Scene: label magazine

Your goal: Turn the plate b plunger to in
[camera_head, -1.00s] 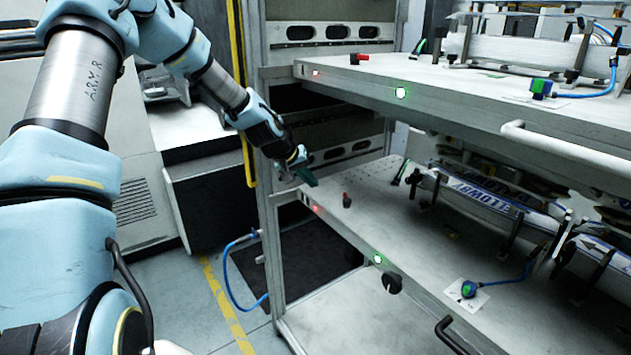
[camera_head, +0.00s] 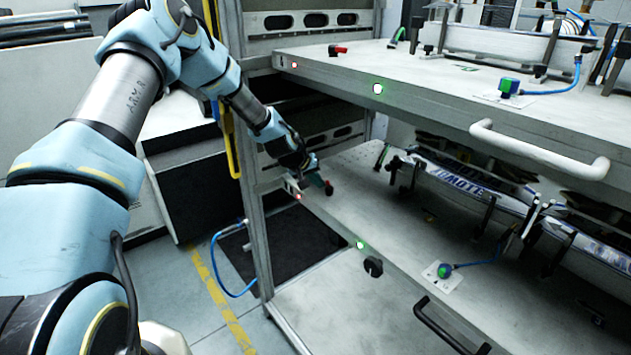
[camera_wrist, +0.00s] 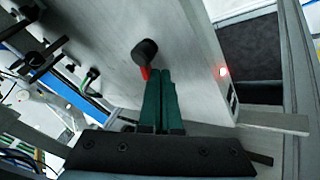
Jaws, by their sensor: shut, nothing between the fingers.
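Two grey plates are stacked in the frame, an upper plate (camera_head: 440,95) and a lower plate (camera_head: 400,225). I cannot read which one is plate b. The lower plate carries a small plunger (camera_head: 329,187) with a dark knob near its left corner. In the wrist view, this plunger (camera_wrist: 144,52) shows a black round knob and a red lever part. My gripper (camera_head: 318,177) is at the lower plate's left corner. Its green fingers (camera_wrist: 161,72) are shut and empty, their tips right beside the red part; I cannot tell whether they touch.
The upper plate, with its own red plunger (camera_head: 338,50), overhangs the lower one. A metal post (camera_head: 255,190) stands left of my gripper.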

